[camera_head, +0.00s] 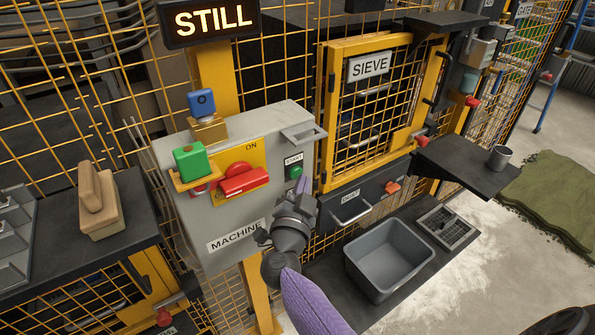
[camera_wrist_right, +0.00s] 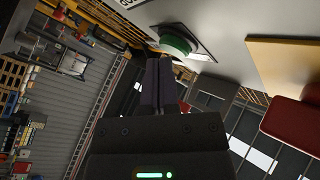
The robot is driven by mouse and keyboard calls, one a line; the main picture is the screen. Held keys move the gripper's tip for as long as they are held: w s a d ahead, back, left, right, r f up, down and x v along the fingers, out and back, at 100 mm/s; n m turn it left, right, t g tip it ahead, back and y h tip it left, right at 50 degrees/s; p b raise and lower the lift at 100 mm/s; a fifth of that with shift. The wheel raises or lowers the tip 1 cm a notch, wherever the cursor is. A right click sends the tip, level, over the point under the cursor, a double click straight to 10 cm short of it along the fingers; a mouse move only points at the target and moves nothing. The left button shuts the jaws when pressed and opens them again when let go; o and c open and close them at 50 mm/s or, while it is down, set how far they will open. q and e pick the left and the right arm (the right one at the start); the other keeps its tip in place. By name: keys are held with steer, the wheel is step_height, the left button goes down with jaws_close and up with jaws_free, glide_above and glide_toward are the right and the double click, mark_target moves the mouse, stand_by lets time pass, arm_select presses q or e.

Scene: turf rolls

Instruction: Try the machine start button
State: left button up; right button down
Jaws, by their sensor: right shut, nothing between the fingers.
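The grey machine box (camera_head: 205,225), labelled MACHINE, stands upright in front of the yellow mesh. Its green start button (camera_head: 294,173) is on the right part of the face, under a small START label. My right gripper (camera_head: 303,187) is shut and empty, its fingertips just beside and below the button in the head view. In the right wrist view the shut fingers (camera_wrist_right: 160,68) point at the green button (camera_wrist_right: 176,42), very close to it. I cannot tell whether they touch. The lit sign (camera_head: 212,21) above reads STILL. My left gripper is not in view.
A red switch handle (camera_head: 244,180) on a yellow ON plate sits left of the button. A green padlock-like block (camera_head: 190,161) and a blue one (camera_head: 202,103) are near it. A grey bin (camera_head: 390,260) stands below right, and a cup (camera_head: 500,157) on a dark shelf.

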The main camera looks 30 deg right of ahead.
steer(key=shift+s, duration=0.4)
steer(key=s+p, duration=0.2)
steer(key=s, duration=0.1)
steer(key=s+p, duration=0.1)
steer(key=s, duration=0.1)
steer(key=shift+d, duration=0.25)
stand_by(0.5)
